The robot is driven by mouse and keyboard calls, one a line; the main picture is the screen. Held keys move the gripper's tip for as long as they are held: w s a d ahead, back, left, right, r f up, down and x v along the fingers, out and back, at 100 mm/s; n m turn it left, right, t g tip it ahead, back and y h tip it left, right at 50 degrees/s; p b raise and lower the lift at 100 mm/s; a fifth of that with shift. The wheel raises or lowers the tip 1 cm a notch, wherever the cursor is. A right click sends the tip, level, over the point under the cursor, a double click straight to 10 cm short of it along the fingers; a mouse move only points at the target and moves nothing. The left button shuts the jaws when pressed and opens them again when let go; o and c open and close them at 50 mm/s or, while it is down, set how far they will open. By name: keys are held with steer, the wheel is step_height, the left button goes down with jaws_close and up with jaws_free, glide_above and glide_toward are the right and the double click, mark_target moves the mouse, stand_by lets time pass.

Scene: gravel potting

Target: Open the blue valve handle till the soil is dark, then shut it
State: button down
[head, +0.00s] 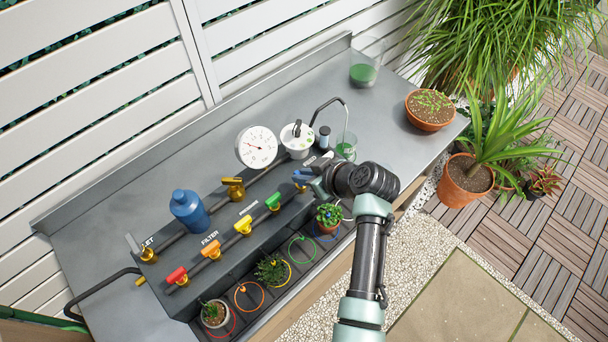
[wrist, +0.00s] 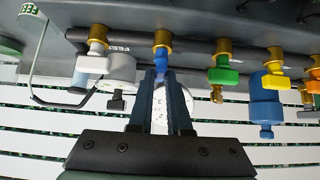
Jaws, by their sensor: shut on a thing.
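The blue valve handle (wrist: 161,57) sits on a brass valve between my fingertips in the wrist view. It looks narrow there, while the green handle beside it looks broad. In the head view the blue handle (head: 301,174) is partly covered by my gripper. My gripper (wrist: 161,78) is shut on the blue handle; it also shows in the head view (head: 313,182). A potted plant with blue flowers (head: 329,214) stands below, near a blue ring (head: 327,234). Leaves cover most of its soil, so its shade cannot be told.
Green (head: 273,201), yellow (head: 243,224), orange (head: 211,248) and red (head: 176,274) handles line the pipe to the left. A blue filter bottle (head: 188,209) and a round gauge (head: 256,147) stand behind. A terracotta pot (head: 429,109) is at the right; the bench's back is mostly clear.

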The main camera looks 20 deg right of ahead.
steer(key=shift+f, duration=0.15)
steer(key=c, duration=0.9)
jaws_free()
steer(key=shift+o, duration=0.2)
steer(key=b+v, duration=0.1)
steer(key=v, duration=1.2)
steer(key=shift+b, duration=0.35)
